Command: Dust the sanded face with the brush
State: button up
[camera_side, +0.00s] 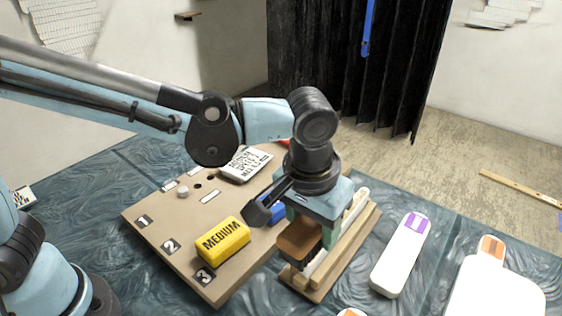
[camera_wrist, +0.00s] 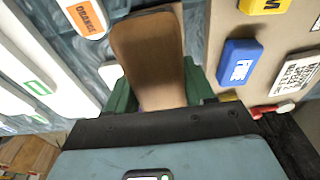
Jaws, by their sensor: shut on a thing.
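My gripper (camera_side: 312,222) has green fingers and is shut on a brown wooden-backed block, which looks like the brush (camera_side: 298,240). The block has a dark underside. In the wrist view the brush (camera_wrist: 150,55) shows its plain brown back between the fingers (camera_wrist: 162,92). In the side view it is low over a wooden holder (camera_side: 345,250) with a pale strip along it. The brush and gripper hide much of the holder, so I cannot tell which face is sanded or whether the brush touches it.
Left of the holder is a tan board (camera_side: 180,225) with numbered spots, a yellow MEDIUM block (camera_side: 222,240), a blue FINE block (camera_wrist: 240,62) and a lettered white plate (camera_side: 245,164). White pieces with purple (camera_side: 400,255) and orange (camera_side: 492,290) labels lie to the right.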

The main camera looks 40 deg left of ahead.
aim_at(366, 189)
notch_tip(366, 189, down, 4)
jog(key=shift+f, duration=0.1)
jog(key=shift+w+f, duration=0.25)
jog(key=shift+w, duration=0.05)
jog(key=shift+c, duration=0.3)
jog(key=shift+w, duration=10.3)
jog(key=shift+s, duration=10.65)
jog(key=shift+r, duration=4.05)
jog(key=shift+a, duration=0.1)
